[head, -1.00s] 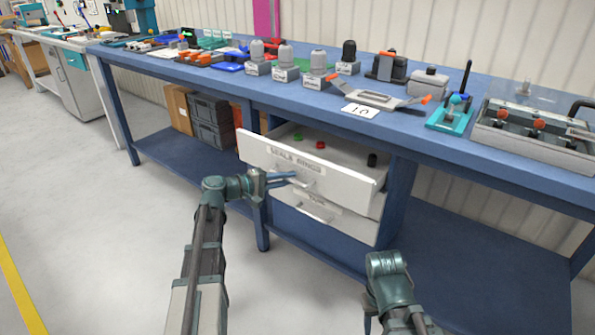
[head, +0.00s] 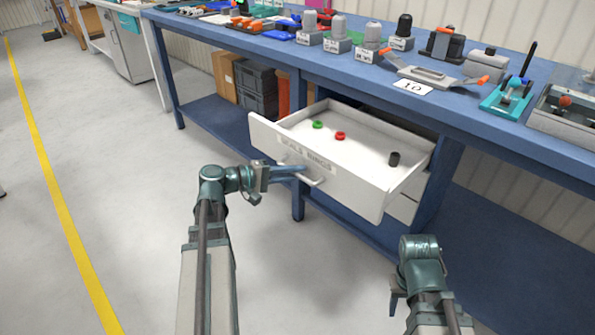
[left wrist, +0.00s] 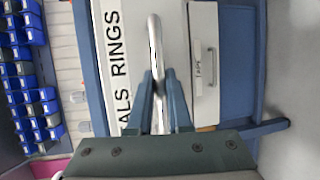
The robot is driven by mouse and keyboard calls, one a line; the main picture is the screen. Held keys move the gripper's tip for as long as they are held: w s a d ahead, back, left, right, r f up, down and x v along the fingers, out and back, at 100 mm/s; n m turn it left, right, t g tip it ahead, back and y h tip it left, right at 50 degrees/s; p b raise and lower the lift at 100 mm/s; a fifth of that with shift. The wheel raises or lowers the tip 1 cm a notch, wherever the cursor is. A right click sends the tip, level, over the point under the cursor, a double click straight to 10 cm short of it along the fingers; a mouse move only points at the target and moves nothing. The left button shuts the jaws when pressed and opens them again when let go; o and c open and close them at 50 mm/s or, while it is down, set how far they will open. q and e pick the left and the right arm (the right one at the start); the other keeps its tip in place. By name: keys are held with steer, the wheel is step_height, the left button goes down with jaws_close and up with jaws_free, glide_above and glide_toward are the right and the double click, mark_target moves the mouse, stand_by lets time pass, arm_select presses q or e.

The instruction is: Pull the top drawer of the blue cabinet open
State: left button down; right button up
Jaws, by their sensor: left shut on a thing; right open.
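The top drawer (head: 330,184) of the blue cabinet is white, labelled "SEALS RINGS", and stands well out from under the blue bench. Inside it lie a green ring (head: 317,125), a red ring (head: 340,136) and a dark cylinder (head: 394,159). My left gripper (head: 302,173) is shut on the drawer's bar handle (head: 316,182). In the left wrist view the handle (left wrist: 154,50) runs between the two fingers. My right gripper (head: 396,296) hangs at the lower right, apart from the drawer; its fingers are mostly hidden by its wrist.
The lower drawer (head: 403,208) sits below, mostly hidden by the top one; its "TAPE" label shows in the left wrist view. The blue bench (head: 290,52) carries several tools and fittings. Dark crates (head: 256,88) stand on the lower shelf. The floor at left is clear.

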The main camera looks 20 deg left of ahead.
arm_select(q)
steer(key=c, duration=1.1)
jaws_free()
steer(key=p+v, duration=0.2)
steer(key=v, duration=1.1)
steer(key=shift+s+a+r, duration=0.2)
steer(key=shift+s+a, duration=0.05)
steer(key=shift+a, duration=0.05)
